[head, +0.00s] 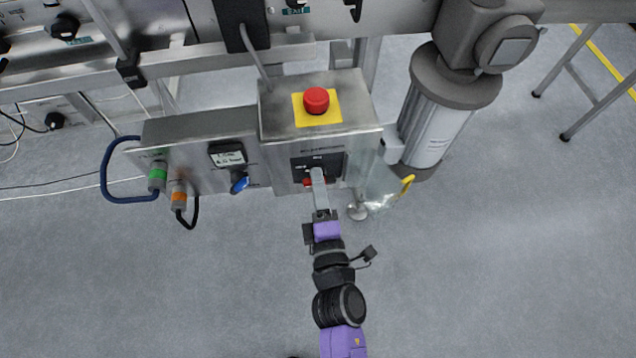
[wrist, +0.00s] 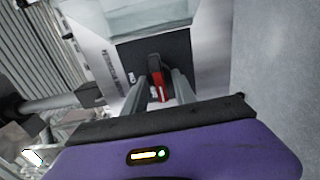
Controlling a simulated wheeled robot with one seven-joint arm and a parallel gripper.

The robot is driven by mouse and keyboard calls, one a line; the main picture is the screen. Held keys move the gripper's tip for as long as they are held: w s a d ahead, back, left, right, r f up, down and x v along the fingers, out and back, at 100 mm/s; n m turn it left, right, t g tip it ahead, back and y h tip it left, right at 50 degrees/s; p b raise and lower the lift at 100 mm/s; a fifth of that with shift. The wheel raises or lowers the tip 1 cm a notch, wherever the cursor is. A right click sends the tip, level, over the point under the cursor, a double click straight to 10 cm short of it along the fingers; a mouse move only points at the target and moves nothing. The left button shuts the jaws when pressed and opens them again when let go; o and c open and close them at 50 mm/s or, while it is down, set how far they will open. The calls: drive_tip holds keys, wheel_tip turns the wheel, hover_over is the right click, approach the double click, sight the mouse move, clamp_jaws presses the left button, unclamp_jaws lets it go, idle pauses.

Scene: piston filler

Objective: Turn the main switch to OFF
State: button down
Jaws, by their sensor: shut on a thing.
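The main switch is a red handle on a black plate, on the front of a steel control box (head: 280,155). In the head view only a bit of the red handle (head: 307,182) shows beside my gripper (head: 318,176), which covers most of it. In the wrist view the red handle (wrist: 158,86) stands between the two fingers of my gripper (wrist: 159,92), in front of the black plate (wrist: 136,56). The fingers are shut on the handle. The printed position marks are too small to read, so I cannot tell the switch's setting.
A red emergency button (head: 316,100) on a yellow plate sits on top of the box. To the left are a blue knob (head: 239,182) and green and orange plugs. A grey motor cylinder (head: 434,125) stands at the right. The floor in front is clear.

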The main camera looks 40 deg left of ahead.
drive_tip(key=shift+s, duration=0.1)
drive_tip(key=c, duration=1)
unclamp_jaws()
drive_tip(key=shift+c, duration=0.2)
drive_tip(key=p+v, duration=0.2)
drive_tip(key=v, duration=0.5)
drive_tip(key=shift+s+d, duration=0.25)
drive_tip(key=shift+d, duration=0.05)
